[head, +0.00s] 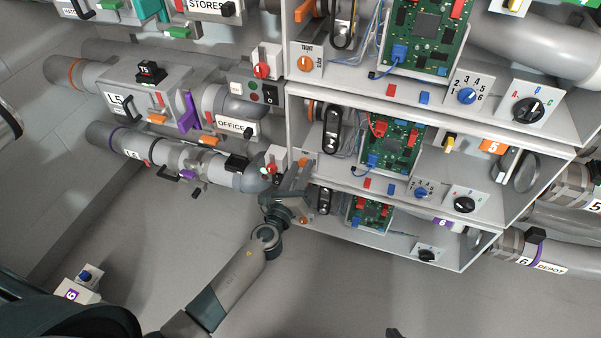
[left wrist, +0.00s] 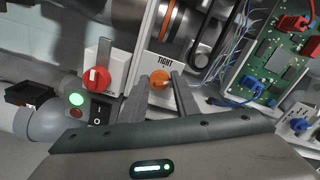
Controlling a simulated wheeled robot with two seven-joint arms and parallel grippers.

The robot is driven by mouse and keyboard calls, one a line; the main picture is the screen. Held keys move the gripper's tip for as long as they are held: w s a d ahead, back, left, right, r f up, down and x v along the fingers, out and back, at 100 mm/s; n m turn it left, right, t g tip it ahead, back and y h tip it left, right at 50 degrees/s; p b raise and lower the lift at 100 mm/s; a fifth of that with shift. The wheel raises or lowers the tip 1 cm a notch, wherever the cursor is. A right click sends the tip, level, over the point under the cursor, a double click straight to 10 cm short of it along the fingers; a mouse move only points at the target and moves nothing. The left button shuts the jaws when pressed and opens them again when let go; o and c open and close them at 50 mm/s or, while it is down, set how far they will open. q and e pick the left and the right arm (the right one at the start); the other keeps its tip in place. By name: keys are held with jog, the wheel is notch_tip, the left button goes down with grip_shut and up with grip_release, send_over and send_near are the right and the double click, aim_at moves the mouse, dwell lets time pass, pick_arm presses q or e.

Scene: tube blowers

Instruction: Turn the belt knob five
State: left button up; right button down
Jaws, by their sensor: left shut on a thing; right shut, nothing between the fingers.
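The orange belt knob (left wrist: 160,79) sits on a white panel under the word TIGHT in the left wrist view. My left gripper (left wrist: 159,84) has one finger on each side of it and is shut on it. In the head view my left gripper (head: 299,172) is at the left end of the middle shelf, and it hides the knob there. An orange 5 label (head: 492,146) marks that shelf. A black belt loop (head: 331,129) stands just right of the gripper. A small dark tip at the bottom edge seems to be my right gripper (head: 394,332), away from the shelves.
A white box with a red knob (left wrist: 97,79) stands close left of my left gripper, above a green light (left wrist: 77,99) and black switch (left wrist: 97,115). A circuit board (head: 397,142) is to the right. Similar orange knobs are above (head: 304,64) and below (head: 303,220).

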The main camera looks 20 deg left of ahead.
pick_arm(q)
jog(key=shift+f+n+b, duration=0.15)
jog(key=shift+n+b, duration=0.15)
jog(key=shift+n, duration=0.6)
jog(key=n+b, duration=0.1)
jog(key=n, duration=0.2)
jog(key=shift+a+n, duration=0.1)
jog(key=shift+n, duration=1.2)
jog(key=n, duration=0.2)
jog(key=shift+n, duration=1.5)
pick_arm(e)
jog(key=shift+w+a+r+t+y, duration=0.3)
jog(key=shift+w+a+r+t, duration=0.35)
jog(key=shift+w+r+t, duration=0.25)
jog(key=shift+w+a+r+t+y, duration=0.3)
jog(key=shift+w+a+r+t, duration=0.4)
jog(key=shift+w+r, duration=0.25)
jog(key=shift+d+f, duration=0.1)
pick_arm(q)
jog(key=o, duration=0.8)
jog(key=shift+s, duration=0.1)
